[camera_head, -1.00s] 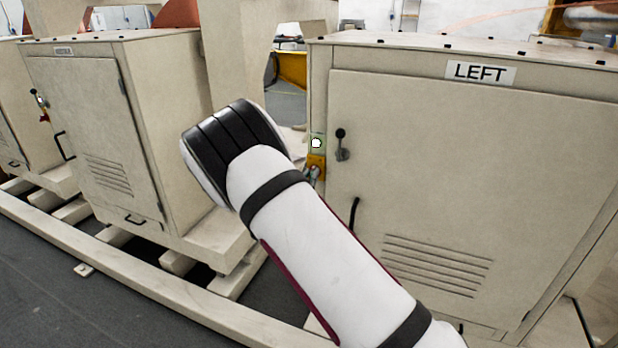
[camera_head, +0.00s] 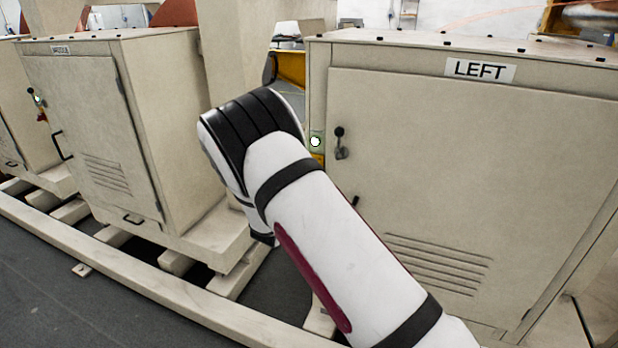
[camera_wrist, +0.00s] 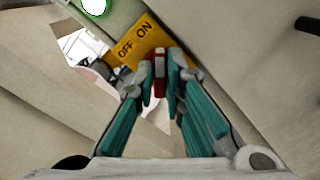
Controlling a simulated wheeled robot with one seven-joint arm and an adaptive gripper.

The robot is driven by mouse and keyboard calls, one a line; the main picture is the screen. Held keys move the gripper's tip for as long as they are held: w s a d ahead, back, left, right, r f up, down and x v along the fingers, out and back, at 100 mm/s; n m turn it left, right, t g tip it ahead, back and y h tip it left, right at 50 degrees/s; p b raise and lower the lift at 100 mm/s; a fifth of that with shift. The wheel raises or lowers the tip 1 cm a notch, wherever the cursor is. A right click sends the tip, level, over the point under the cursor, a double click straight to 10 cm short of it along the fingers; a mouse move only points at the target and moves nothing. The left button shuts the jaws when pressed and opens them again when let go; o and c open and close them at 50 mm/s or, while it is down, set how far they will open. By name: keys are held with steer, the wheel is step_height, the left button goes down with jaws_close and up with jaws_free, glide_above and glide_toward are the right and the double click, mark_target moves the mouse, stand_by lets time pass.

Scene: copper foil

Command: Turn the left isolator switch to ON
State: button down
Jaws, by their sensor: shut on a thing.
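The cabinet labelled LEFT (camera_head: 480,69) stands at the right in the head view. Its yellow switch plate (camera_head: 317,159) shows only as a small strip beside my arm. In the wrist view the plate (camera_wrist: 142,40) reads OFF and ON, with ON to the right of OFF. My gripper (camera_wrist: 161,84) has its teal fingers closed on the red switch handle (camera_wrist: 159,66), which has a pale stripe. The fingers cover part of the handle, so I cannot tell its exact setting. My gripper is hidden behind my arm in the head view.
A round white-green lamp (camera_head: 315,141) sits above the plate. A black door latch (camera_head: 340,143) is just right of it. Another cabinet (camera_head: 85,120) stands at the left. A pale floor beam (camera_head: 130,275) runs along the front.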

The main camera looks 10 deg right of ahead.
stand_by(0.4)
steer(key=c, duration=1.7)
jaws_free()
steer(key=shift+o, duration=0.2)
steer(key=v, duration=1.2)
